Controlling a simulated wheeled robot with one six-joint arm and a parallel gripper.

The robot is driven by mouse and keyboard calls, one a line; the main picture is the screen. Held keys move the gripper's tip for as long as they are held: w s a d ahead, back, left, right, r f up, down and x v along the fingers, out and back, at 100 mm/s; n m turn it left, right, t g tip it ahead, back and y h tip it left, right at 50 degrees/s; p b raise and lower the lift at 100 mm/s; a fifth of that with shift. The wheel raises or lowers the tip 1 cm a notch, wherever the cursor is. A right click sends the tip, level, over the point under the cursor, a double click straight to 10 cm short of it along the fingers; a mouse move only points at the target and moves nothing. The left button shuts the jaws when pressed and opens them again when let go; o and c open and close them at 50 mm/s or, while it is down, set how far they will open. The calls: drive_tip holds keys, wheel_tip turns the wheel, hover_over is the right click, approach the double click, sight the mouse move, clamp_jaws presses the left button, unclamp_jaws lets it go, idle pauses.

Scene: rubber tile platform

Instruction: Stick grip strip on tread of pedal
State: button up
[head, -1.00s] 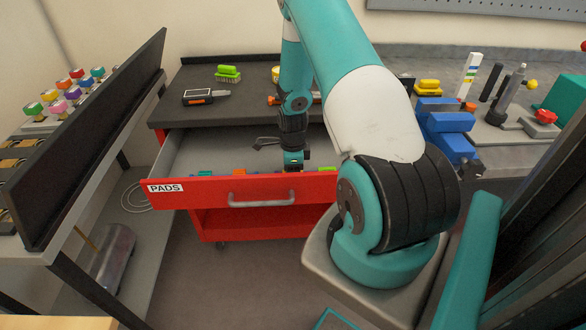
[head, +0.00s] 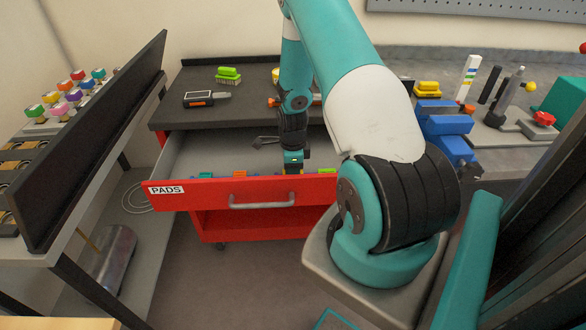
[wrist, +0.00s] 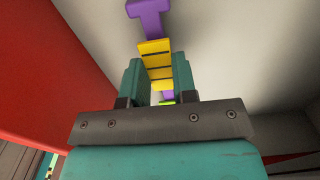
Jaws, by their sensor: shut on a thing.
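My gripper (head: 293,166) is low inside the open red drawer labelled PADS, close behind its front panel. In the wrist view its two teal fingers (wrist: 158,80) are on either side of a yellow strip with dark cross bands (wrist: 155,58), which looks like the grip strip. They are shut on it. A purple T-shaped piece (wrist: 149,15) lies just beyond the strip. A bit of purple and green shows between the fingers, partly hidden. I cannot make out a pedal in either view.
The drawer (head: 190,195) holds several small coloured pieces along its front; its grey floor is mostly bare. A green brush (head: 228,76) and a handheld device (head: 199,99) lie on the dark top above. A blue vise (head: 446,128) stands right. A bench with coloured knobs (head: 72,92) is left.

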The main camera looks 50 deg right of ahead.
drive_tip(key=shift+r+p, duration=1.45)
drive_tip(key=shift+r, duration=0.5)
drive_tip(key=shift+r, duration=0.1)
